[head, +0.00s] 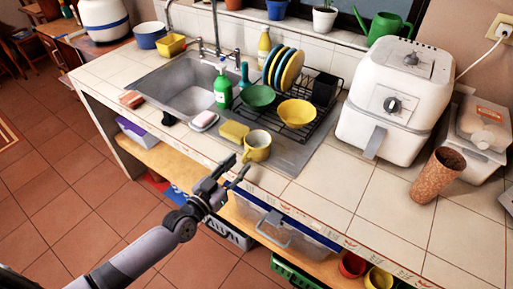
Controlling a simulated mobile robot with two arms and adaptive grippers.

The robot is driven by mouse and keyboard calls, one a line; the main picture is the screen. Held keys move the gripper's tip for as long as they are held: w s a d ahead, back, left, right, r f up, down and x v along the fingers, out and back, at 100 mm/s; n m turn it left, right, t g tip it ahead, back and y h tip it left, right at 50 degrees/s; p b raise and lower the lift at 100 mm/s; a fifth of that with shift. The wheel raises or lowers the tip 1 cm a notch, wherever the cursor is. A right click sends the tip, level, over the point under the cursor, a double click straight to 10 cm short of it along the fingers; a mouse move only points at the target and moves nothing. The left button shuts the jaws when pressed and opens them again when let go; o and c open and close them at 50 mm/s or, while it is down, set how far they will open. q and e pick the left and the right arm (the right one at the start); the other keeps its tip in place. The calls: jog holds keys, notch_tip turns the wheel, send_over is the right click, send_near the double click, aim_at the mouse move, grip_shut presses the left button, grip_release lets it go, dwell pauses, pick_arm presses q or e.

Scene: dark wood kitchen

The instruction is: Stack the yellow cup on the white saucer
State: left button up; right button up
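The yellow cup (256,152) stands upright near the front edge of the steel sink unit, with its pale inside showing. My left gripper (240,163) is just in front of the cup and a little lower in the picture. Its two fingers are apart with nothing seen between them, and I cannot tell whether a fingertip touches the cup. I cannot make out a white saucer for certain. My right gripper is not in view.
A yellow sponge (233,132) lies close behind the cup. A black dish rack (322,128) holds a yellow bowl (297,112), a green bowl (258,96) and plates. A white air fryer (395,100) and a brown tumbler (436,176) stand right. Front counter tiles are clear.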

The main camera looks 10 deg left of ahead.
aim_at(242, 158)
pick_arm(q)
jog(key=x, duration=0.4)
jog(key=shift+w+r+p, duration=0.15)
jog(key=shift+w+p, duration=0.15)
jog(key=shift+w, duration=0.05)
jog(key=shift+s+a, duration=0.1)
jog(key=shift+c, duration=0.6)
grip_shut()
jog(key=shift+r, duration=0.1)
